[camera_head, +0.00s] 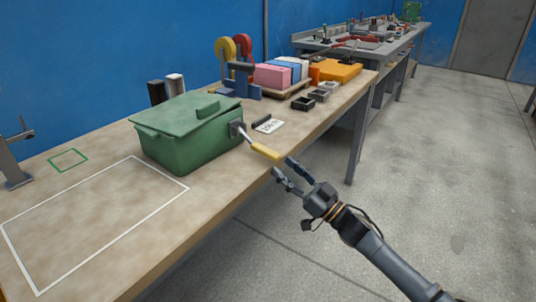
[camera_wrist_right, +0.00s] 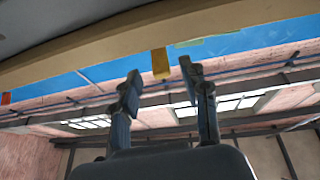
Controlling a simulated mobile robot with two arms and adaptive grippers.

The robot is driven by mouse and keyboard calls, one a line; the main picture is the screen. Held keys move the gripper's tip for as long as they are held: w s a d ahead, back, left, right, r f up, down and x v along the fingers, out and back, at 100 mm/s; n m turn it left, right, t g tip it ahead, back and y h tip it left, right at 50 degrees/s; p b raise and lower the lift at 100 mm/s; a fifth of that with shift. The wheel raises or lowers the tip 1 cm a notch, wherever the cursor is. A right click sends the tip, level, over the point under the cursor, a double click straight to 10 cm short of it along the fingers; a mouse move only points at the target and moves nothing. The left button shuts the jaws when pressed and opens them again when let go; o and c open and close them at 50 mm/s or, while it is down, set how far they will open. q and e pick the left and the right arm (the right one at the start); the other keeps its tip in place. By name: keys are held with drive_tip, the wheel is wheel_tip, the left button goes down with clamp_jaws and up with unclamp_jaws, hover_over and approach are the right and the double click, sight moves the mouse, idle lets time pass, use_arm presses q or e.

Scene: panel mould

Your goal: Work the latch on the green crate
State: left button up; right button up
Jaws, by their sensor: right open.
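The green crate (camera_head: 187,140) stands on the wooden table with its green lid closed on top. On its right side is a dark latch plate (camera_head: 238,129) from which a lever with a yellow grip (camera_head: 266,151) sticks out over the table's front edge. My right gripper (camera_head: 283,169) is open and empty just beyond the end of the yellow grip. In the right wrist view the yellow grip (camera_wrist_right: 160,63) shows ahead, between and beyond the two open fingertips (camera_wrist_right: 160,80). My left gripper is not in view.
A white outlined rectangle (camera_head: 163,209) and a small green outlined square (camera_head: 68,160) mark the table left of the crate. A label card (camera_head: 269,125), small dark trays (camera_head: 303,103) and pink and blue blocks (camera_head: 273,75) lie to the right. The floor in front is clear.

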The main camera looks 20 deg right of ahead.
sight(267, 149)
drive_tip(key=x, duration=0.6)
drive_tip(key=shift+w, duration=0.1)
drive_tip(key=shift+w+a+r, duration=0.2)
drive_tip(key=shift+w+a, duration=0.15)
drive_tip(key=shift+w, duration=0.1)
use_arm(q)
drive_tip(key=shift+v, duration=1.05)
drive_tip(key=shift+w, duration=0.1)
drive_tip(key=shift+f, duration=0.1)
use_arm(e)
clamp_jaws()
